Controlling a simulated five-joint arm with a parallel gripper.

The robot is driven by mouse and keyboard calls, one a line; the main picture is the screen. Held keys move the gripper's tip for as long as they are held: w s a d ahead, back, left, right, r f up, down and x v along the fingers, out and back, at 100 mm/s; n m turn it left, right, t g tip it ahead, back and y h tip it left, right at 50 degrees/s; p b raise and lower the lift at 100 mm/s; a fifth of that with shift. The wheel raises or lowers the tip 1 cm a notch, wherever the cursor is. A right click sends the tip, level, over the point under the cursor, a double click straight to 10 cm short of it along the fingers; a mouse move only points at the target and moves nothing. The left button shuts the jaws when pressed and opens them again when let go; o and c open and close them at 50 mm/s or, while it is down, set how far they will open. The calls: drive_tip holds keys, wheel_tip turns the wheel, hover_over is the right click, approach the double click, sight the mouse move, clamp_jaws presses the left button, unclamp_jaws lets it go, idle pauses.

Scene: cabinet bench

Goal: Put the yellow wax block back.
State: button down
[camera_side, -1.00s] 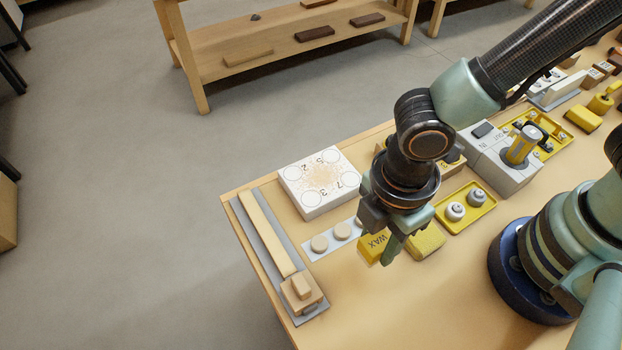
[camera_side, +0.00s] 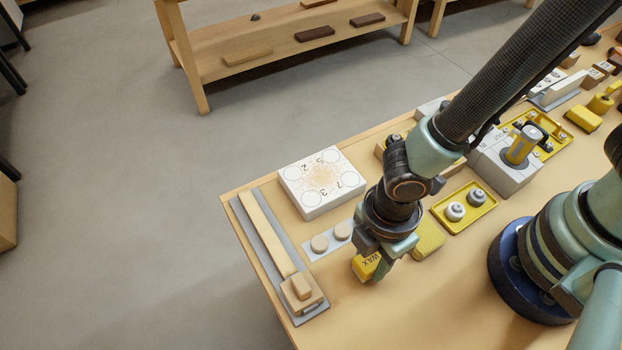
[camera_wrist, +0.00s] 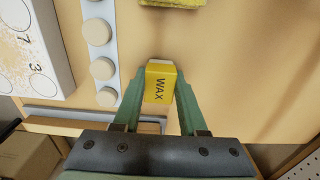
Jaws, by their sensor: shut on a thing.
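The yellow wax block (camera_side: 366,266) has black WAX lettering on it. My gripper (camera_side: 374,270) is shut on it, low near the front part of the bench. In the wrist view the wax block (camera_wrist: 160,84) sits between the two green fingers of my gripper (camera_wrist: 157,88), lettering toward the camera. Whether the block touches the bench top or hangs just above it, I cannot tell.
A yellow sponge-like block (camera_side: 429,239) lies right of my gripper. A grey strip with round pale discs (camera_side: 320,243) is to the left, near a white numbered box (camera_side: 322,182). A wooden bar on a grey plate (camera_side: 266,232) lines the left edge. A yellow tray (camera_side: 464,208) stands farther right.

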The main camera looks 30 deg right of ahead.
sight(373, 258)
drive_tip(key=shift+f, duration=0.15)
drive_tip(key=shift+c, duration=2.3)
unclamp_jaws()
wheel_tip(373, 258, up, 12)
drive_tip(key=w+d+r+m+t+y, duration=0.1)
drive_tip(key=w+d+r+m+t, duration=0.2)
drive_tip(key=w+d+r+m, duration=0.6)
drive_tip(key=w+d+r+m+t, duration=0.1)
drive_tip(key=d+m, duration=0.3)
drive_tip(key=d, duration=0.3)
drive_tip(key=w+d+r+m+t+h, duration=0.1)
drive_tip(key=w+d+r+m, duration=0.1)
drive_tip(key=d+m, duration=0.3)
drive_tip(key=d, duration=0.3)
drive_tip(key=shift+d+r+t, duration=0.15)
drive_tip(key=shift+t, duration=0.15)
